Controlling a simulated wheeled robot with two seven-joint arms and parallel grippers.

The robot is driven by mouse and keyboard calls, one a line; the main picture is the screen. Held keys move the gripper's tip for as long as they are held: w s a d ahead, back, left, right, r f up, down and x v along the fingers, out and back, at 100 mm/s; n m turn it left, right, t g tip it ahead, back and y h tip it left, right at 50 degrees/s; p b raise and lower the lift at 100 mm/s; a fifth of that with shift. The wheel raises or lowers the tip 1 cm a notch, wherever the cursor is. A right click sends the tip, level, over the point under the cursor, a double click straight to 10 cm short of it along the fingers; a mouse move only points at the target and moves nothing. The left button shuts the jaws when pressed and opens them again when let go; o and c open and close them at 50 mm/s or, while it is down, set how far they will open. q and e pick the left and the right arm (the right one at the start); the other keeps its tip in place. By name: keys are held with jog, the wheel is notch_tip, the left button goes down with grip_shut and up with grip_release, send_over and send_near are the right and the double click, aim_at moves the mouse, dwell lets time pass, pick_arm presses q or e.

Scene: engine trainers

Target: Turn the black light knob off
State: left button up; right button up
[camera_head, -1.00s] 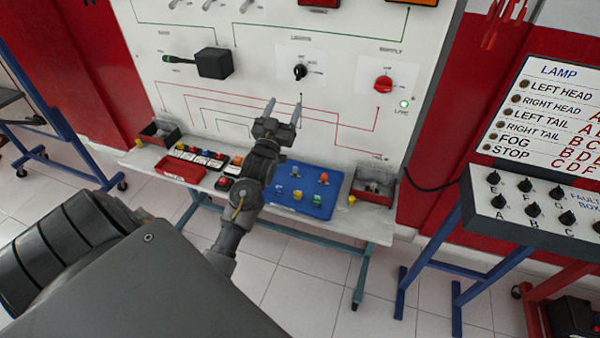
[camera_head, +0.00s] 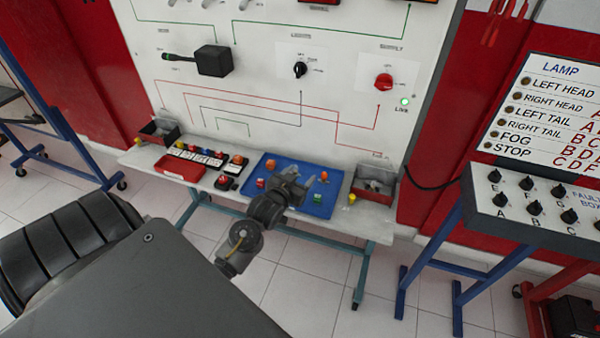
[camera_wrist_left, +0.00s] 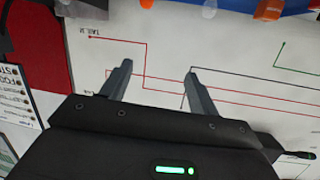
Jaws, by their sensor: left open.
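The black light knob (camera_head: 299,69) is on the white panel (camera_head: 345,100), under the "LIGHTS" label and left of the red supply knob (camera_head: 383,82). Its exact pointer setting is too small to read. My left gripper (camera_head: 296,180) is open and empty, well below the knob and over the blue tray on the shelf. In the left wrist view its two fingers (camera_wrist_left: 157,72) stand apart with only the panel's printed lines behind them. The black knob does not show in that view. My right gripper is not in view.
The shelf (camera_head: 230,203) under the panel holds a blue tray (camera_head: 325,206) with small coloured parts, a red tray (camera_head: 180,168), several switches and a bin (camera_head: 372,195). A black box with a lever (camera_head: 212,61) juts out left of the knob. A fault box (camera_head: 545,215) stands right.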

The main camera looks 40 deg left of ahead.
pick_arm(q)
jog(key=shift+g+h, duration=0.4)
jog(key=shift+g, duration=0.4)
jog(key=shift+s+d+f, duration=0.4)
jog(key=shift+f, duration=0.35)
jog(key=shift+s+d+f, duration=0.35)
jog(key=shift+s+f, duration=0.1)
jog(key=shift+f, duration=0.3)
jog(key=shift+s+d+f, duration=0.4)
jog(key=shift+f, duration=0.35)
jog(key=s+d+f+m+g+h, duration=0.15)
jog(key=s+d+g, duration=0.45)
jog(key=s, duration=0.8)
jog(key=s+d+f+m+g+h, duration=0.15)
jog(key=s+d+g, duration=0.4)
jog(key=s, duration=0.75)
notch_tip(320, 180, down, 28)
jog(key=s+d, duration=0.2)
jog(key=s, duration=0.1)
jog(key=s+a+f, duration=0.3)
jog(key=s+f, duration=1)
jog(key=s, duration=0.2)
jog(key=shift+a+f+m+g+y, duration=0.2)
jog(key=shift+f+m+g+y, duration=0.1)
jog(key=shift+f+g, duration=0.15)
